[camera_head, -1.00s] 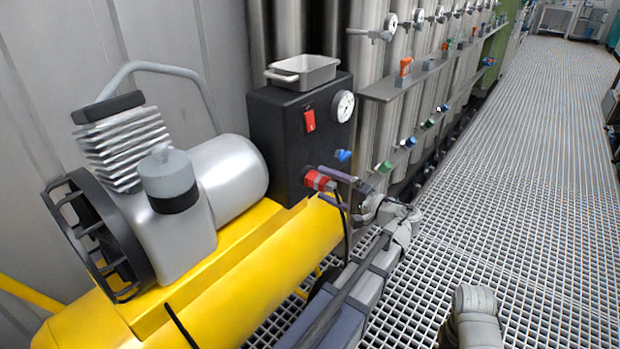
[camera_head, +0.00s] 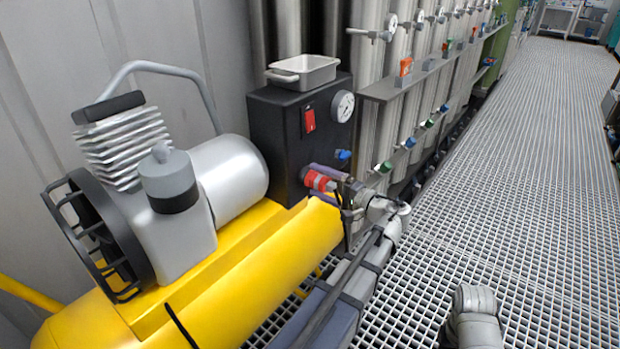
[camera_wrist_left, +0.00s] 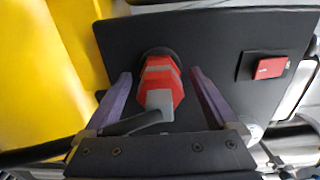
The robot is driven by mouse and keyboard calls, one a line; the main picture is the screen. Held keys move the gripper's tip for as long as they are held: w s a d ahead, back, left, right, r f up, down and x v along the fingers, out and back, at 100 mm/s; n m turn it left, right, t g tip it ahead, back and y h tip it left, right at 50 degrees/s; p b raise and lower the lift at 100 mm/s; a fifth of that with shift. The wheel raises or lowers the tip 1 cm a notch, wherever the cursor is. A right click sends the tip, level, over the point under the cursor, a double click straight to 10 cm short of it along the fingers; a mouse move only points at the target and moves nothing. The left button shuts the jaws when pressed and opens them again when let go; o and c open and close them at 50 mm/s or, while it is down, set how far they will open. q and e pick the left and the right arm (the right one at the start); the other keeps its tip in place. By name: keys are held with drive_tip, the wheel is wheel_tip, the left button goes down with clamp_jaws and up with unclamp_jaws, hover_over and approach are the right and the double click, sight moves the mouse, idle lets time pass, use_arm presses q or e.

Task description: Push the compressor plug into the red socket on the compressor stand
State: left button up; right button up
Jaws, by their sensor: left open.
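The red socket (camera_head: 314,180) sticks out low on the black panel of the compressor stand (camera_head: 275,140). In the left wrist view the red socket (camera_wrist_left: 160,72) stands on a round black base. The compressor plug (camera_wrist_left: 160,102), with a grey end and a black cable, is in line with it and appears to touch it; how deep it sits I cannot tell. My left gripper (camera_head: 325,183) is open, its purple fingers on either side of the plug and socket. In the left wrist view the fingers (camera_wrist_left: 162,90) show gaps on both sides. My right gripper is not in view.
A yellow tank (camera_head: 240,270) carries the compressor (camera_head: 180,190) to the left. A metal tray (camera_head: 302,72) sits on the stand, with a gauge (camera_head: 343,106) and a red switch (camera_head: 309,120) on its face. Steel vessels (camera_head: 372,100) stand behind. The grating floor (camera_head: 500,200) at right is clear.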

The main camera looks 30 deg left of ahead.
sight(335, 188)
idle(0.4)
use_arm(q)
clamp_jaws()
idle(0.6)
drive_tip(key=shift+d, duration=0.1)
drive_tip(key=shift+s+d, duration=0.15)
drive_tip(key=shift+d, duration=1.3)
drive_tip(key=shift+s+d, duration=0.1)
drive_tip(key=shift+d, duration=1.3)
